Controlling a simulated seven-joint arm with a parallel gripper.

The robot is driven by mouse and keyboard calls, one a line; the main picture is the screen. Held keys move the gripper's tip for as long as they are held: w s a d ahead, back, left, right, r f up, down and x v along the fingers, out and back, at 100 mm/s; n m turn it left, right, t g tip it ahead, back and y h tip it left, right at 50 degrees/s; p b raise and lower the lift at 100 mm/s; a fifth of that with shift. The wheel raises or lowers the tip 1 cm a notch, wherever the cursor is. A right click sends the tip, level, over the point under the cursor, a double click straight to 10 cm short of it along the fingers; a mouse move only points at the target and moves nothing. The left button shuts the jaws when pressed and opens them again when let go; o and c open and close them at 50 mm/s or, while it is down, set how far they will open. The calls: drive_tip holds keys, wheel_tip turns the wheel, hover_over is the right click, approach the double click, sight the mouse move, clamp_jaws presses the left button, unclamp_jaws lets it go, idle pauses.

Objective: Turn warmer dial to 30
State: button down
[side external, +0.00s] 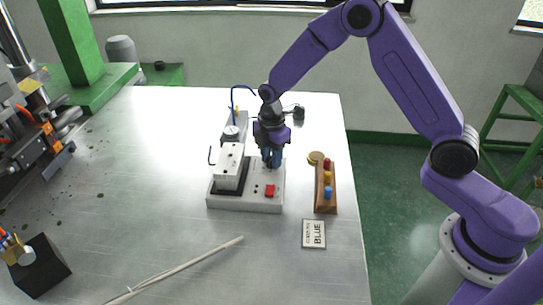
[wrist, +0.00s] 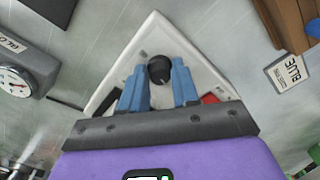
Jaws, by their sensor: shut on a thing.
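The warmer is a low white box (side external: 245,203) on the metal table; its white top also shows in the wrist view (wrist: 162,38). Its black round dial (wrist: 159,69) sits on that top, with its scale too small to read. My gripper (side external: 271,163) points down over the right rear part of the box. In the wrist view, the blue fingers of my gripper (wrist: 161,76) are on either side of the dial, shut on it. In the side view the fingers hide the dial.
A white block (side external: 229,167) stands on the box's left half, and a red button (side external: 270,191) is at its front right. A gauge (side external: 231,131) stands behind. A wooden rack with coloured pegs (side external: 325,200) and a BLUE card (side external: 314,234) lie to the right. A rod (side external: 185,266) lies in front.

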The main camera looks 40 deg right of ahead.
drive_tip(key=shift+n, duration=1.6)
drive_tip(key=c, duration=0.8)
unclamp_jaws()
drive_tip(key=shift+c, duration=0.2)
drive_tip(key=shift+r, duration=0.15)
wheel_tip(320, 180, up, 17)
drive_tip(key=shift+r, duration=0.1)
